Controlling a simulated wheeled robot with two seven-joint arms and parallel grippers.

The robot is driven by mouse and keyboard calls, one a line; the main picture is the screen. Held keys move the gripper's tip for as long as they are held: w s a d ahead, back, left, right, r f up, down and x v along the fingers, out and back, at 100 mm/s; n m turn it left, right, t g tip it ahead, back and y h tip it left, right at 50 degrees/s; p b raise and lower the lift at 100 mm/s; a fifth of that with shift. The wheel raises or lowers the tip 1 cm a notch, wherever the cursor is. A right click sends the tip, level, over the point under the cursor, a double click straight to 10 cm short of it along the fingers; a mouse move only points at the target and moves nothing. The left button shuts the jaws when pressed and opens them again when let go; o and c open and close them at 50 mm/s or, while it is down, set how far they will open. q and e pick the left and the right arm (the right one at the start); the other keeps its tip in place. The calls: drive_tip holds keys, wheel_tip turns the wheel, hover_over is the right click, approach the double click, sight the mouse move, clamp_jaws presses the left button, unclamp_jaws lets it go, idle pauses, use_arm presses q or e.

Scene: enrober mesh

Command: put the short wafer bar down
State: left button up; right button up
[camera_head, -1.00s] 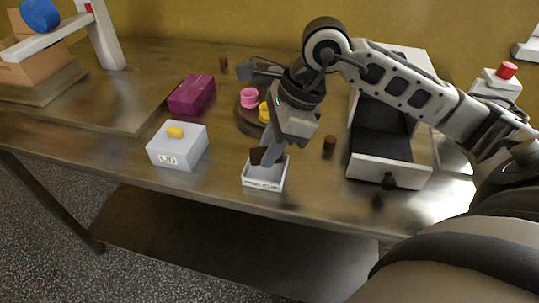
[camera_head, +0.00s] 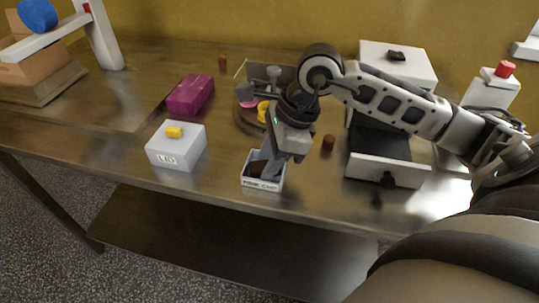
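A small white open tray (camera_head: 264,185) with a printed label on its front stands near the table's front edge. A dark brown piece, which looks like the short wafer bar (camera_head: 256,168), shows inside the tray at its left. My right gripper (camera_head: 269,172) points down into the tray, right beside the brown piece. Its grey fingers overlap in this view, so I cannot tell whether they still grip the bar. My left gripper is not in view.
A white box marked LID (camera_head: 176,152) stands left of the tray, with a magenta box (camera_head: 191,95) behind it. A small brown cylinder (camera_head: 328,143) and an open white drawer (camera_head: 385,169) are to the right.

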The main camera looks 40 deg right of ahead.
drive_tip(key=shift+d+r, duration=0.15)
drive_tip(key=shift+r, duration=0.35)
drive_tip(key=v, duration=1.1)
drive_tip(key=shift+r, duration=0.2)
drive_tip(key=shift+s, duration=0.1)
